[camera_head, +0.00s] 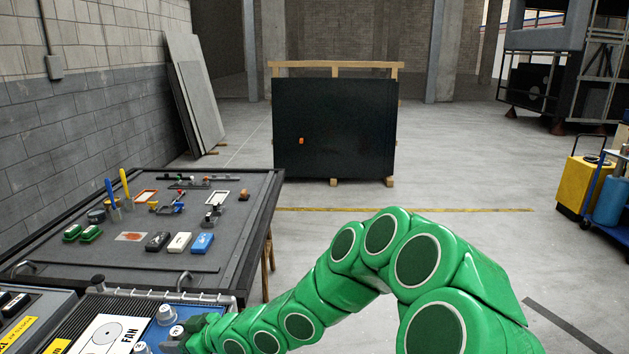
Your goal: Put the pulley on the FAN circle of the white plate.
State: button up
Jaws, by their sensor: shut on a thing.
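The white plate (84,347) lies at the bottom left, cut off by the frame edge. It bears the word FAN and a circle (107,332) that looks bare. My gripper (176,343) is low in the view, at the blue panel (152,334) right of the plate. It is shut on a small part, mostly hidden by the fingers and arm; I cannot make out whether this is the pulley. A pale round knob-like part (167,313) stands on the blue panel, and another (141,348) sits near the bottom edge.
A dark workbench (120,251) behind holds small boxes, trays and two upright tools, one blue (110,188) and one yellow (125,181). Open floor lies to the right.

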jog(key=w+d+m+t+h, duration=0.5)
jog(key=w+d+m+t, duration=0.3)
jog(key=w+d, duration=1.2)
jog(key=w+d+m+t+h, duration=0.1)
jog(key=w+d+m+h, duration=0.2)
jog(key=d, duration=1)
jog(key=w+d+m+t+h, duration=0.1)
jog(key=w+d+m+h, duration=0.2)
jog(key=d, duration=1.1)
jog(key=shift+w+d+f+m+h, duration=0.25)
jog(key=shift+m+h, duration=0.25)
jog(key=shift+h, duration=0.5)
jog(key=shift+a, duration=0.15)
